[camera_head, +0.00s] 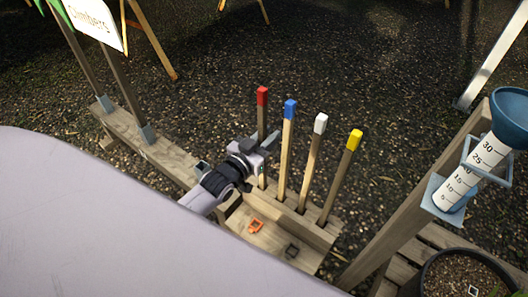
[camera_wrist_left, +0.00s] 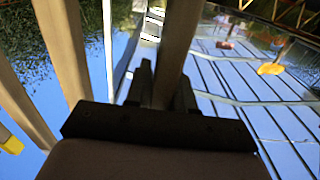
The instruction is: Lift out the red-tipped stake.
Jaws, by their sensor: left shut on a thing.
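The red-tipped stake (camera_head: 262,118) stands upright at the left end of a row of stakes in a wooden rack (camera_head: 318,236). My left gripper (camera_head: 267,144) is shut on this stake, below its red tip. In the left wrist view, a wooden shaft (camera_wrist_left: 178,48) runs between the two dark fingers (camera_wrist_left: 165,92). The gripper hides part of the stake. Its lower part shows below the gripper and meets the rack; the exact seating of its foot is hard to see. My right gripper is not in view.
Blue-tipped (camera_head: 287,150), white-tipped (camera_head: 312,160) and yellow-tipped (camera_head: 342,178) stakes stand close to the right. A rain gauge (camera_head: 462,183) stands at the right, above a pot (camera_head: 418,282).

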